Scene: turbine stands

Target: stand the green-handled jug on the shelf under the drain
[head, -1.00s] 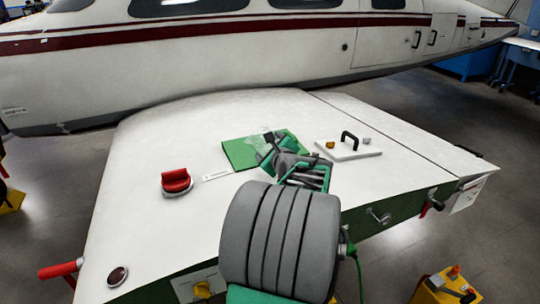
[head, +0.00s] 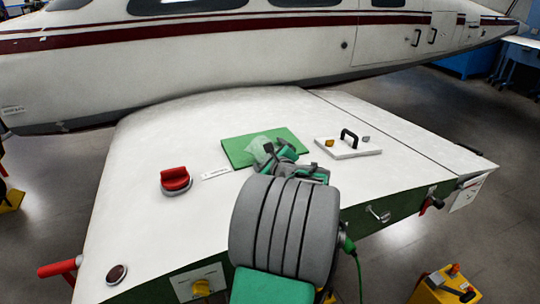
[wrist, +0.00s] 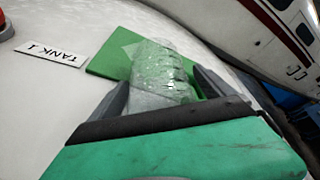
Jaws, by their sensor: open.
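A clear, see-through jug (head: 258,149) is at the green mat (head: 235,152) on the white wing top. In the wrist view the jug (wrist: 160,72) shows between my two fingers, with the mat (wrist: 108,62) behind it. I cannot make out its handle. My gripper (head: 273,156) is open, with its fingers on either side of the jug; whether they touch it I cannot tell. The fingers also frame it in the wrist view (wrist: 165,88). I cannot pick out the shelf or the drain with certainty.
A red-handled cap (head: 175,180) and a "TANK 1" label (head: 216,174) are left of the mat. A white panel with a black handle (head: 348,147) is to its right. A metal fitting (head: 378,214) sits on the wing's green front edge. A yellow unit (head: 445,286) stands at lower right.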

